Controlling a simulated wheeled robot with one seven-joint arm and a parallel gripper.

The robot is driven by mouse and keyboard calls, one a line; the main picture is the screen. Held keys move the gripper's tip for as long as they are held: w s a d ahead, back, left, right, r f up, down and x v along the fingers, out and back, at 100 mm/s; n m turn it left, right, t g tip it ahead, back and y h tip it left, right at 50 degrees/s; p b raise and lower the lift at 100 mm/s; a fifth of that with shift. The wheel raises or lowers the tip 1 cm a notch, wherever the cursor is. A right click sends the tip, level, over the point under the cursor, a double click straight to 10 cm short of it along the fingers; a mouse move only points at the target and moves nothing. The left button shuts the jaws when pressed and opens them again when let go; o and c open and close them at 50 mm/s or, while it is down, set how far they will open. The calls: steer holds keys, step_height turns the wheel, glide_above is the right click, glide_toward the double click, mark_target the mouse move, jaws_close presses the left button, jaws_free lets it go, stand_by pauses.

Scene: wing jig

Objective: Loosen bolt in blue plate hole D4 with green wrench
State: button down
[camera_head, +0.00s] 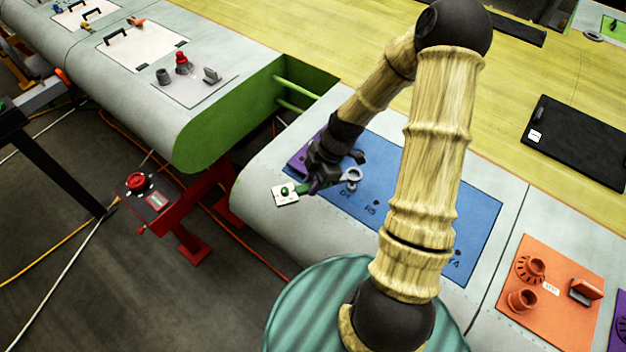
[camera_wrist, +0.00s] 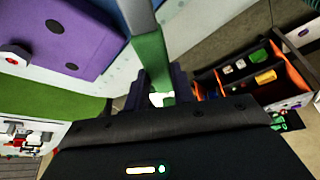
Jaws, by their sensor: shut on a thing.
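The blue plate (camera_head: 478,205) lies on the grey wing skin, partly behind my arm. My gripper (camera_head: 318,183) is shut on the green wrench (camera_head: 304,188) at the plate's left end. The wrench's grey ring end (camera_head: 352,175) sits over the blue plate; whether it is around a bolt cannot be told. In the wrist view, the green handle (camera_wrist: 151,58) stands between my purple gripper fingers (camera_wrist: 160,92), and its grey shaft runs out of the top edge.
A purple plate (camera_wrist: 75,35) is close beside the wrench in the wrist view.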

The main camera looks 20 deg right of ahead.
mark_target(312, 210)
steer(key=shift+f+b, duration=1.3)
steer(key=shift+f, duration=0.6)
steer(key=shift+f+b, duration=0.55)
steer(key=shift+f, duration=0.15)
steer(key=shift+s, duration=0.1)
steer(key=shift+s+d+n+g+p, duration=0.15)
steer(key=shift+s+n+g+p, duration=0.25)
steer(key=shift+s+n, duration=0.85)
